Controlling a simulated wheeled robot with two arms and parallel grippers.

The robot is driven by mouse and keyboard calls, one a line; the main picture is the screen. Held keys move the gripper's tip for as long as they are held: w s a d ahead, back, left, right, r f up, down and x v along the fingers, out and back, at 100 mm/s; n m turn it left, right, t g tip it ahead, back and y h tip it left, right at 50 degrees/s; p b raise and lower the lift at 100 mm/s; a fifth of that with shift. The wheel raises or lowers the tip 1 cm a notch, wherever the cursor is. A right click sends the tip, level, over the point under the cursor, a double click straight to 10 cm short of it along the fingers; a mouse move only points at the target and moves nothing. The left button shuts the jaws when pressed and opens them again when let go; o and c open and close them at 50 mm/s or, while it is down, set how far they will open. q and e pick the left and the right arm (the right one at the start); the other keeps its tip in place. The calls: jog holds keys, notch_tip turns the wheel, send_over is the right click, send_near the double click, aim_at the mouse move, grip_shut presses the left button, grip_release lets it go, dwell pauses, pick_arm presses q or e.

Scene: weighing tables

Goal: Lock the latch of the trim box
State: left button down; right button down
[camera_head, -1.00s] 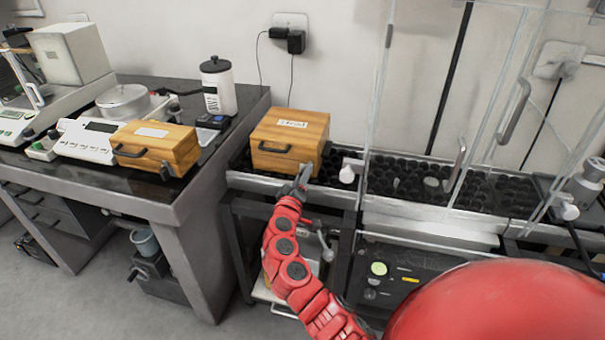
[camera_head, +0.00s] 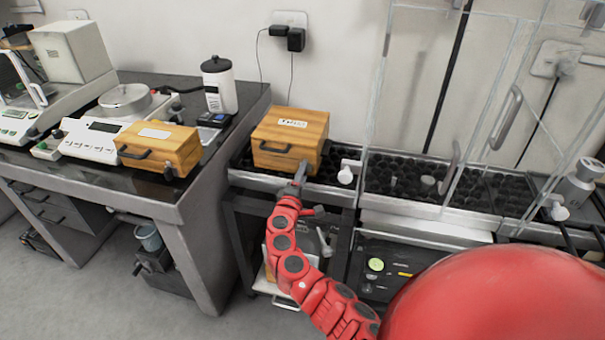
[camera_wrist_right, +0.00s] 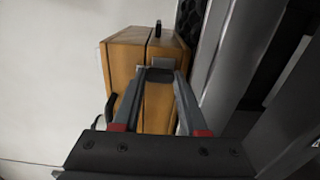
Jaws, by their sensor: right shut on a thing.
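A wooden box (camera_head: 290,139) with a pale label and a dark front handle stands on the black pebbled rack, its lid down. I cannot read its label for sure. My right gripper (camera_head: 300,172) is at the lower right front of this box. In the right wrist view the box (camera_wrist_right: 123,72) appears turned sideways, with a seam between lid and body. There my right gripper (camera_wrist_right: 160,76) is shut on the small dark latch (camera_wrist_right: 160,75) beside the seam. A metal plate lies just above the latch. My left gripper is out of view.
A second wooden box (camera_head: 158,147) with a latch sits on the dark table at left, near a balance (camera_head: 92,140) and a white canister (camera_head: 219,84). A white knob (camera_head: 346,175) and clear panels (camera_head: 425,100) stand close to the right of my gripper.

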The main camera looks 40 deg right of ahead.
dwell(0.4)
jog(key=shift+c, duration=2.2)
grip_release()
jog(key=shift+f, duration=0.1)
